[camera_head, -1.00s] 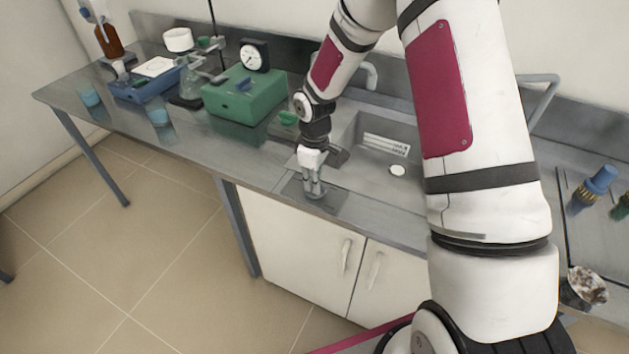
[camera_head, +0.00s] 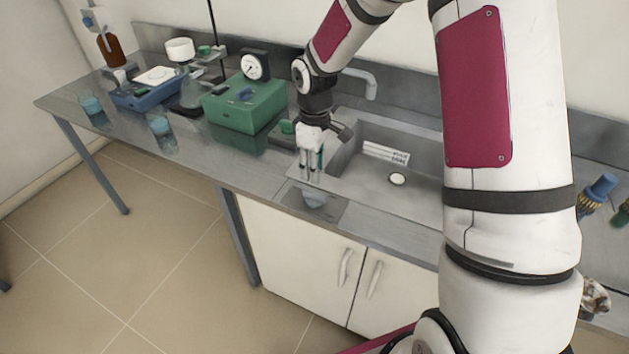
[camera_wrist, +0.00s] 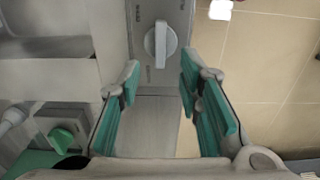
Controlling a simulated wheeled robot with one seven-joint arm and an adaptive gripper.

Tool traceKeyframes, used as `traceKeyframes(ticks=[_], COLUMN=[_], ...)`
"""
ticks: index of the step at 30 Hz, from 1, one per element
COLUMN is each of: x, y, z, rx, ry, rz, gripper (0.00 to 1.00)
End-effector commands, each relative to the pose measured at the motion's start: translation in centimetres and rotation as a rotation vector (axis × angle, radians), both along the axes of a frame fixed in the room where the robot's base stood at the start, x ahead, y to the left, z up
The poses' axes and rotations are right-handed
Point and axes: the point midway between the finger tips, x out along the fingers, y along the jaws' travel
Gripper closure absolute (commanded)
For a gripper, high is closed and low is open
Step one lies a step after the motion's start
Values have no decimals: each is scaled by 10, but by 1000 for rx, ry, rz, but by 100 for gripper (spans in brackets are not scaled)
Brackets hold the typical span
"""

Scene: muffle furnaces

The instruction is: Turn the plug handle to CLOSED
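The plug handle (camera_head: 314,198) is a pale round knob on a grey plate (camera_head: 335,211) at the sink's front edge. In the wrist view the handle (camera_wrist: 160,44) has a raised grip bar running roughly up and down the picture. Small dark lettering beside it is too small to read. My gripper (camera_head: 312,178) is above the handle, pointing down, apart from it. In the wrist view my gripper (camera_wrist: 160,76) is open and empty, with green-padded fingers spread wide and the handle beyond the fingertips, roughly midway between them.
The sink basin (camera_head: 420,200) lies behind the plate, with a round white drain (camera_head: 397,180) and a faucet (camera_head: 362,78). A green box (camera_head: 243,110) with a gauge (camera_head: 255,66) stands to the left. A small green knob (camera_head: 287,127) is close to my gripper.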

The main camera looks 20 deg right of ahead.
Motion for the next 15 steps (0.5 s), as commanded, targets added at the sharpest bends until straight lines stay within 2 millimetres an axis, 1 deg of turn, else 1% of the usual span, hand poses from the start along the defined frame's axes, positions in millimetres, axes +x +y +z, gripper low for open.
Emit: traceKeyframes(ticks=[1, 6, 10, 15], x=[1, 1, 0, 0], y=[-1, 0, 0, 0], z=[10, 29, 35, 36], rx=[-1, 0, 1, 0], ry=[-5, -3, -1, 0], rz=[-1, 1, 1, 1], gripper=[68, 68, 68, 68])
